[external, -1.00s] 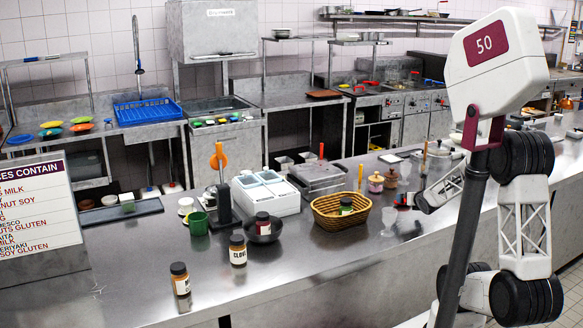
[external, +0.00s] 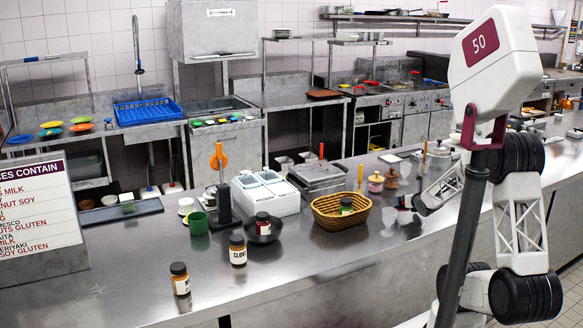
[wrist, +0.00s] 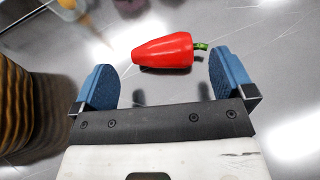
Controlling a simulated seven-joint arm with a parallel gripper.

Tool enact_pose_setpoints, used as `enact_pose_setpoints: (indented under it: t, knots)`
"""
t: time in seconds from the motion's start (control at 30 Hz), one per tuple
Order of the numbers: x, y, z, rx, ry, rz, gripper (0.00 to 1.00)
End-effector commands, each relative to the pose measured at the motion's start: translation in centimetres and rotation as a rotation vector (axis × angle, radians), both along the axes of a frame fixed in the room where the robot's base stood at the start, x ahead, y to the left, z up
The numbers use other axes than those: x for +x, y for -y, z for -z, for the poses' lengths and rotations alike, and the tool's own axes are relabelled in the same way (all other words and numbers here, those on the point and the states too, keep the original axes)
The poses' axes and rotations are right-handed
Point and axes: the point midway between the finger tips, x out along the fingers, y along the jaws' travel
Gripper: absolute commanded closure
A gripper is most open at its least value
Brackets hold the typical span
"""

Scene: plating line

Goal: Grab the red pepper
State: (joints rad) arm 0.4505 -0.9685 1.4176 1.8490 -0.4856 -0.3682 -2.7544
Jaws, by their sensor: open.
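The red pepper (wrist: 165,52) lies on its side on the steel counter in the wrist view, its green stem pointing right. My gripper (wrist: 161,66) is open, with one blue finger toward each side of the pepper. The pepper lies ahead of the gripper's palm, across the gap between the fingers. It looks free, with a little space between its stem and the right finger. In the external view my gripper (external: 407,204) is low over the counter, right of the basket. I cannot make out the pepper clearly there.
The wicker basket (external: 327,222) stands left of my gripper and shows at the wrist view's left edge (wrist: 14,110). Pink (external: 376,183) and brown (external: 391,178) pots stand behind.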

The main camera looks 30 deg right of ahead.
Motion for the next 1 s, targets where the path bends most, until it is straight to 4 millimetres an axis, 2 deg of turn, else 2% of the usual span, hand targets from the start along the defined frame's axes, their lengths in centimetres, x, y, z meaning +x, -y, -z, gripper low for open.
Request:
enact_pose_setpoints:
  t: [0.47, 1.0]
  knots:
    - [0.5, 0.1, 0.2, 0.0, 0.0, 0.0, 0.0]
    - [4.5, 1.2, 1.8, -0.001, 0.0, 0.0, 0.0]
